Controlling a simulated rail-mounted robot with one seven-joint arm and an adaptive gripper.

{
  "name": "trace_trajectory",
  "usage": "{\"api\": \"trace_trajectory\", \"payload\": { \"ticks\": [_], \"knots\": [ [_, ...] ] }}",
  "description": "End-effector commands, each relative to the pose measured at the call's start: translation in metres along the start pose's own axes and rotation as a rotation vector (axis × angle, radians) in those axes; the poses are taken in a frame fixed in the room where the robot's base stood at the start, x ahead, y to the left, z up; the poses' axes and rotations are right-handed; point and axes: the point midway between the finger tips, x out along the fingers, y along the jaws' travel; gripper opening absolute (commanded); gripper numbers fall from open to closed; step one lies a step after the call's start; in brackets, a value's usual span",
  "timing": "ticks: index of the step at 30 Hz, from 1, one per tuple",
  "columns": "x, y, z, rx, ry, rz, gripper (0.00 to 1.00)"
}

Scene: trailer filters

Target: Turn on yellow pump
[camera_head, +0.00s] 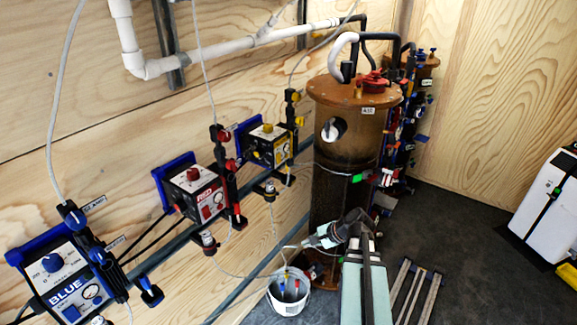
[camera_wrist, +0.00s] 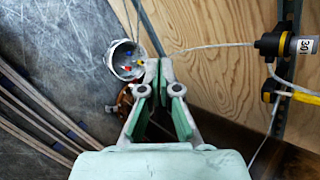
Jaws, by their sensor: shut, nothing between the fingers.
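The yellow pump (camera_head: 272,152) is a boxy unit with a yellow and black front, a gauge and a yellow knob (camera_head: 268,128) on top. It is mounted on the wooden wall in the head view, left of the large brown filter column. My gripper (camera_head: 303,244) is low in front of the column, well below the yellow pump and pointing left. In the wrist view my gripper (camera_wrist: 158,66) has its fingertips together with nothing between them. I cannot make out the yellow pump in the wrist view.
The red pump (camera_head: 196,190) and blue pump (camera_head: 68,287) are on the same wall to the left. A white bucket (camera_head: 289,300) stands below my gripper; it also shows in the wrist view (camera_wrist: 112,70). The filter column (camera_head: 335,190) stands close by. Thin tubes hang along the wall.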

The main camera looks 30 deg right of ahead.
Motion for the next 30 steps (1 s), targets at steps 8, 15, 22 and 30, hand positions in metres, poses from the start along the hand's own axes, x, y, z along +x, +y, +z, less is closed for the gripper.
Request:
{"api": "trace_trajectory", "payload": {
  "ticks": [8, 15, 22, 30],
  "knots": [
    [-0.105, -0.111, -0.012, 0.407, -0.114, -0.356, 0.00],
    [-0.156, -0.173, 0.014, 0.803, -0.414, -0.502, 0.00],
    [-0.165, -0.183, 0.022, 1.026, -0.555, -0.489, 0.00],
    [-0.164, -0.182, 0.022, 1.079, -0.568, -0.474, 0.00]
  ]
}}
